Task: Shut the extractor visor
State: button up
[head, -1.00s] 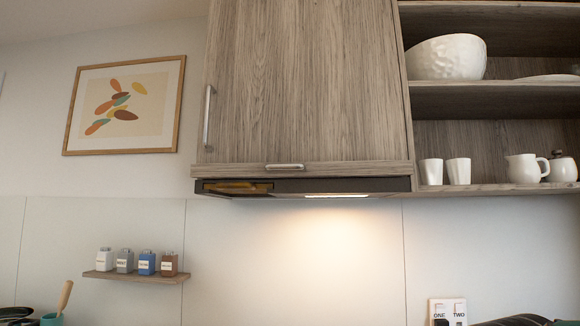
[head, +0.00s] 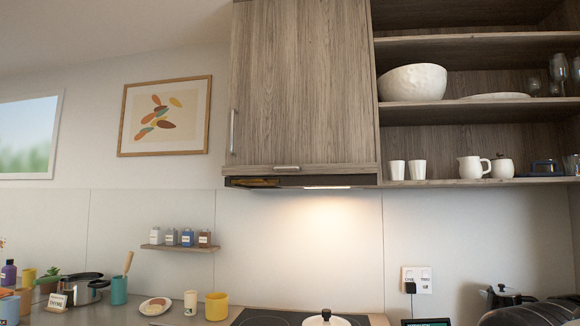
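The extractor visor (head: 302,169) is a wood-grain strip along the bottom of the tall wall cabinet (head: 302,90). It has a small metal bar handle (head: 286,167) and juts slightly beyond the cabinet's left side, seeming to stand a little forward of the door. Below it is the dark hood body, with a lit lamp (head: 327,187) underneath and a yellow-brown patch at its left. How far out the visor stands is hard to judge from this low front angle. My gripper is not in view.
Open shelves right of the cabinet hold a white bowl (head: 412,82), cups and jugs. A spice shelf (head: 178,247) hangs lower left. Below are a hob (head: 270,318) with a white-lidded pot (head: 326,319), a yellow mug (head: 216,306) and a dark moka pot (head: 497,296). The wall under the hood is clear.

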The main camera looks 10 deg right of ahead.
aim_at(370, 168)
jog(key=z, duration=0.75)
jog(key=i, duration=1.05)
jog(key=z, duration=0.1)
